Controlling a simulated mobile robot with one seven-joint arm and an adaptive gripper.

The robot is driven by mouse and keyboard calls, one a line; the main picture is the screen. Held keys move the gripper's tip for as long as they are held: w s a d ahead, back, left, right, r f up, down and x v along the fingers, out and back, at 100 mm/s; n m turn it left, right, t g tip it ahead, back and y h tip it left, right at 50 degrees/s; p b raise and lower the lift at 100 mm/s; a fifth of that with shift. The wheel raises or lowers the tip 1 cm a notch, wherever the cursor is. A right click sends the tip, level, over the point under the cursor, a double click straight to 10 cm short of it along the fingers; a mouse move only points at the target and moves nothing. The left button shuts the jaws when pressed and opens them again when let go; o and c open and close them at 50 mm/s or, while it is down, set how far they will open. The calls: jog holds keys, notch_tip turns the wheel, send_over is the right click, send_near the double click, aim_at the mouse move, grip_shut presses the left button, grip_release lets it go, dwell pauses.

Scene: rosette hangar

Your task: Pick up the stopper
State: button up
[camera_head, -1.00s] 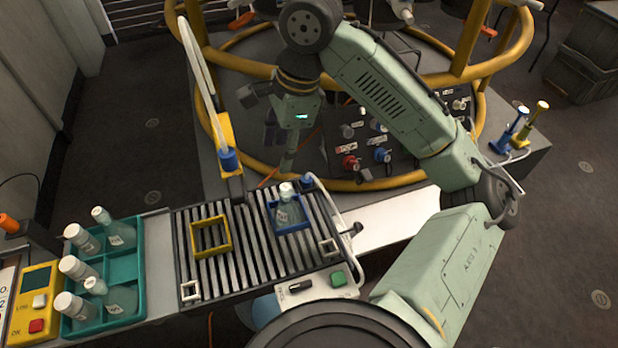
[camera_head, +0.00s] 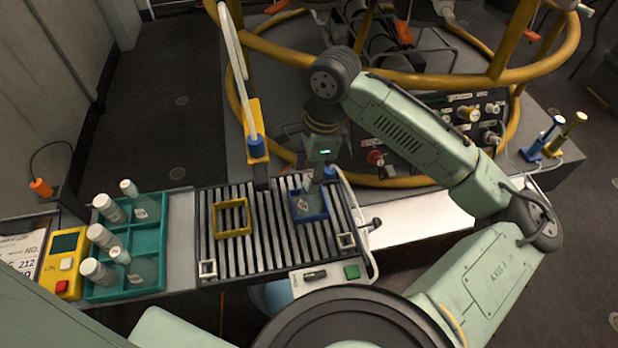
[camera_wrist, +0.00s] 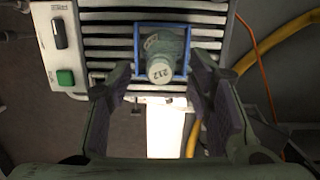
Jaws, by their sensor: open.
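The stopper (camera_wrist: 159,71) is a pale round cap marked 212, seen from above in the wrist view. It sits on a clear bottle (camera_wrist: 165,42) inside a blue square frame (camera_wrist: 137,45) on the slatted rack. In the head view, the bottle (camera_head: 305,205) stands in the blue frame (camera_head: 312,218), and the stopper is hidden by my arm's end. My gripper (camera_wrist: 160,66) is open, with one finger on each side of the stopper and a gap on both sides. I cannot tell how far above the stopper the fingertips are.
An empty yellow frame (camera_head: 232,233) lies left of the blue one on the slatted rack (camera_head: 265,265). A teal tray (camera_head: 163,225) with several capped bottles stands further left. A control box with a green button (camera_head: 351,272) is in front.

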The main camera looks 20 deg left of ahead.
jog(key=shift+f, duration=0.35)
jog(key=shift+c, duration=0.3)
jog(key=c, duration=0.9)
notch_tip(320, 180, up, 10)
notch_tip(320, 180, up, 5)
jog(key=p, duration=0.5)
send_over(310, 176)
jog(key=shift+f, duration=0.2)
